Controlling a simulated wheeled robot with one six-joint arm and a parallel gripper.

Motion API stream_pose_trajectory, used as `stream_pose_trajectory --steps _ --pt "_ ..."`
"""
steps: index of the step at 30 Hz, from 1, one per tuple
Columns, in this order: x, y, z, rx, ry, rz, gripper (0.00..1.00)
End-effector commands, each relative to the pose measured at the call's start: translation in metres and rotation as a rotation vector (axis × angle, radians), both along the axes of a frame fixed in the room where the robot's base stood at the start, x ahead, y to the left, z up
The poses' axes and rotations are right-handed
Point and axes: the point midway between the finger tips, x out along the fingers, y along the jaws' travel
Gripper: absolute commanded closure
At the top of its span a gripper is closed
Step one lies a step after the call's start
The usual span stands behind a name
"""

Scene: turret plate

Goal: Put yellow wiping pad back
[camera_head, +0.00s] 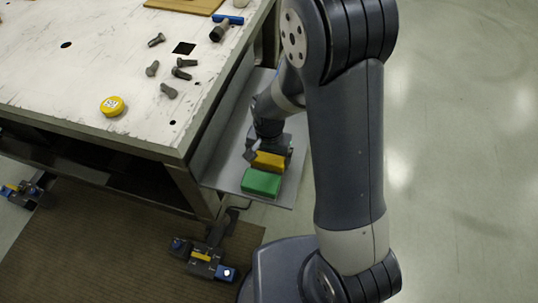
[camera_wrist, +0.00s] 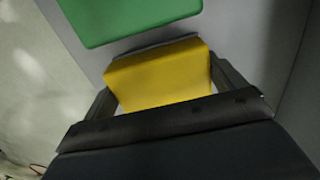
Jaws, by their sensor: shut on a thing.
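The yellow wiping pad (camera_head: 268,161) is at my gripper (camera_head: 268,152), over the grey side shelf (camera_head: 228,178) attached to the table. In the wrist view the yellow pad (camera_wrist: 160,75) sits between the two fingers of my gripper (camera_wrist: 165,85), which is shut on it. A green pad (camera_head: 261,183) lies on the shelf just in front of the yellow one; it also shows in the wrist view (camera_wrist: 125,15), apart from the yellow pad. Whether the yellow pad touches the shelf I cannot tell.
The worn white table (camera_head: 75,60) stands left of the shelf. It bears several dark bolts (camera_head: 168,90), a yellow round tape measure (camera_head: 112,106), a blue-handled tool (camera_head: 222,28) and a wooden board (camera_head: 185,4). A dark device (camera_head: 203,260) lies on the brown mat (camera_head: 110,240). Floor at right is clear.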

Motion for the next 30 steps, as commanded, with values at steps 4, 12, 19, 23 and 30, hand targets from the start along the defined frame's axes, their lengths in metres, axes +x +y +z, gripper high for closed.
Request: stream_pose_trajectory --steps 4,12,19,23,30 --pt "0.0 0.0 0.0 0.0 0.0 0.0 0.31" --pt "0.0 0.0 -0.003 0.0 0.0 0.0 0.04" --pt "0.0 0.0 -0.003 0.0 0.0 0.0 0.0" --pt "0.0 0.0 0.001 0.0 0.0 0.0 0.0" --pt "0.001 0.0 0.032 0.002 -0.006 0.0 0.0"
